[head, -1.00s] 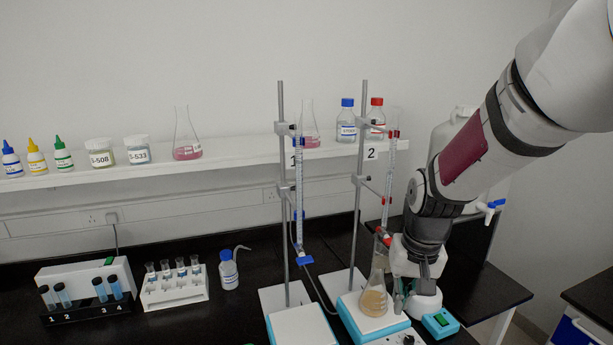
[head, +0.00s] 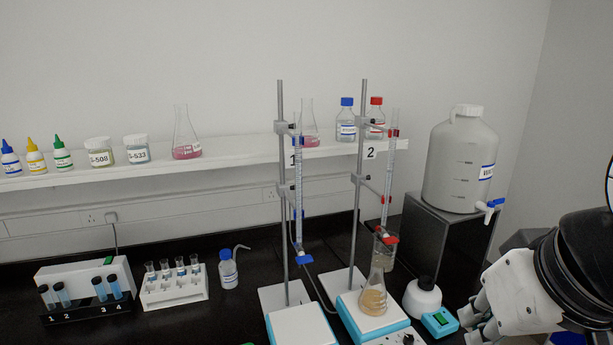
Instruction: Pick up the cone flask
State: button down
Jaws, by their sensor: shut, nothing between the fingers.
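A cone flask (head: 373,298) with light brown liquid stands upright on the white and blue stirrer plate (head: 349,310) of stand 2, under the burette with red clamps. Two more cone flasks with pink liquid stand on the wall shelf, one left of the middle (head: 186,148) and one behind stand 1 (head: 308,137). My gripper (head: 470,319) is at the lower right, well right of the flask on the plate and apart from it. It is shut and empty.
A white bottle with a black cap (head: 422,298) and a small teal device (head: 440,322) stand between the plate and my gripper. A large white jug with a tap (head: 459,160) sits on a black box behind. Tube racks (head: 174,291) stand at left.

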aim_at(373, 300)
jog(key=l+u, duration=0.35)
jog(key=l, duration=0.4)
jog(key=l+u, duration=0.4)
jog(key=l, duration=0.35)
jog(key=k+l+u, duration=0.15)
jog(key=l+u, duration=0.2)
jog(key=l, duration=0.4)
